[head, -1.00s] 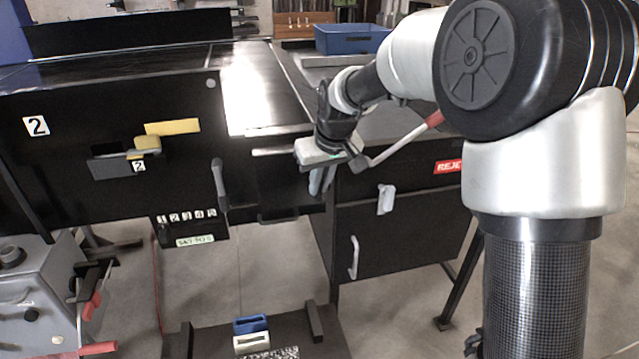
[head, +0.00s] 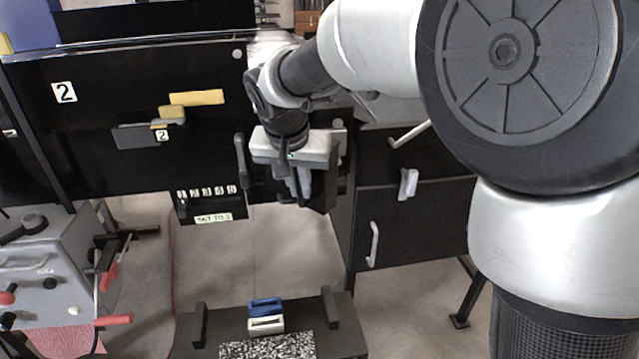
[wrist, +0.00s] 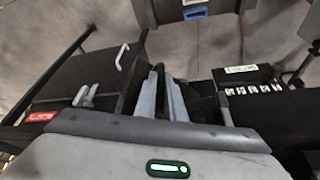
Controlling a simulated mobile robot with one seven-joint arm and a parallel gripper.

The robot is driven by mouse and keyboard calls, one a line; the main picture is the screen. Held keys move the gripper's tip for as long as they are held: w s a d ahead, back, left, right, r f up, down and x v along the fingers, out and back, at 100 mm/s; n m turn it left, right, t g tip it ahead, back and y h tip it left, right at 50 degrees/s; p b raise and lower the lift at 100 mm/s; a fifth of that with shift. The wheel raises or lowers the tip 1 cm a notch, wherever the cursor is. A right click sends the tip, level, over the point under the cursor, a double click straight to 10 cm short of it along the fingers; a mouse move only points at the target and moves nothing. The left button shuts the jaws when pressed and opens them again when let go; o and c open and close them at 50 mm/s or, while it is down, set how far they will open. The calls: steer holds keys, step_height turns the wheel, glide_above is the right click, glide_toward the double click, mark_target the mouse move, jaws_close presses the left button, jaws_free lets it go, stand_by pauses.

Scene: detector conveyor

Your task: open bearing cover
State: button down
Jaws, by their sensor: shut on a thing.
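My gripper (head: 299,190) points down in front of the conveyor, between the numbered panel and the reject cabinet. Its two grey fingers also show in the wrist view (wrist: 168,100), shut on a thin dark part (wrist: 158,82) that seems to belong to the bearing cover. The dark cover (head: 323,178) shows just right of the fingers in the head view, standing out toward me. My gripper's body and arm hide most of it and what is behind, so how far it is open I cannot tell.
The black conveyor panel (head: 90,135) with yellow pieces and a grey lever (head: 240,160) is at left. The cabinet (head: 415,225) with light handles is at right. A low stand (head: 350,335) holds blue and white pieces. A grey machine (head: 45,265) stands lower left.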

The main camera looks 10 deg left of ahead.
steer(key=s+a+m+h+p, duration=0.1)
steer(key=a+m+h+p, duration=0.1)
steer(key=a+m, duration=0.4)
steer(key=shift+s+a+g, duration=0.3)
steer(key=shift+a+g, duration=0.1)
steer(key=shift+a, duration=2.1)
steer(key=shift+r, duration=0.1)
steer(key=c, duration=1.8)
jaws_free()
steer(key=shift+c, duration=0.2)
steer(key=p+v, duration=0.3)
steer(key=v, duration=1.4)
steer(key=shift+a, duration=0.2)
steer(key=shift+r, duration=0.1)
